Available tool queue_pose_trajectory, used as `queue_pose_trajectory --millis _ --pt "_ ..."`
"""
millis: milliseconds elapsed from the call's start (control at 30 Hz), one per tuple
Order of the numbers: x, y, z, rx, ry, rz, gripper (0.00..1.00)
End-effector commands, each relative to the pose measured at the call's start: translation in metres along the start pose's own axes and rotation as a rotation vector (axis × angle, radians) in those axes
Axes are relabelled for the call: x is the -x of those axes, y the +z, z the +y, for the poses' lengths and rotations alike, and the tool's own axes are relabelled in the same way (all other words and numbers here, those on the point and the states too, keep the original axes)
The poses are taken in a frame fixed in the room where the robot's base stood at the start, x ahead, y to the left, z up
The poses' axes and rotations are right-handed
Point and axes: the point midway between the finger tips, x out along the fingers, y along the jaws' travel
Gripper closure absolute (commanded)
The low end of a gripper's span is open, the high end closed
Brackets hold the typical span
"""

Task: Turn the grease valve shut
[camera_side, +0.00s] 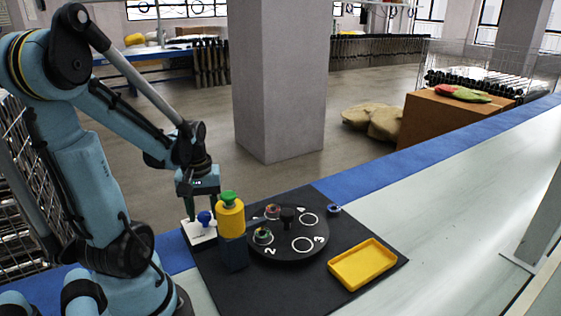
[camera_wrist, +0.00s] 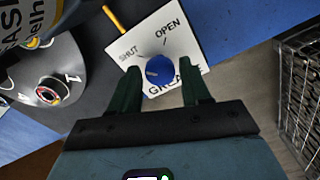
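The grease valve is a round blue knob (camera_side: 204,217) on a white plate (camera_side: 196,237). In the wrist view the knob (camera_wrist: 160,70) sits in the middle of the plate, which reads SHUT on its left, OPEN at its top and GREASE along its lower edge. A small pale mark shows on the knob's left side; I cannot tell exactly which word it points at. My gripper (camera_side: 201,208) points down over the plate. Its two dark green fingers (camera_wrist: 160,78) are apart, one to each side of the knob, with gaps visible. Their exact height against the knob is unclear.
A black numbered turntable (camera_side: 287,252) with small fittings lies to the right, then an empty yellow tray (camera_side: 363,265). The pale bench farther right is clear.

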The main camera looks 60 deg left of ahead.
Motion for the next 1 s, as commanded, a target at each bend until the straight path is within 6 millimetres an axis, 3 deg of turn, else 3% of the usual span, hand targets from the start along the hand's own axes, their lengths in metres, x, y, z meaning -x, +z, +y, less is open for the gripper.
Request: queue_pose_trajectory --millis 100,533,1000 --pt "0.0 0.0 0.0 -0.001 0.0 0.0 0.39" --pt "0.007 0.0 0.0 -0.002 0.0 0.001 0.39" --pt "0.062 0.0 0.0 -0.001 0.0 0.001 0.39"
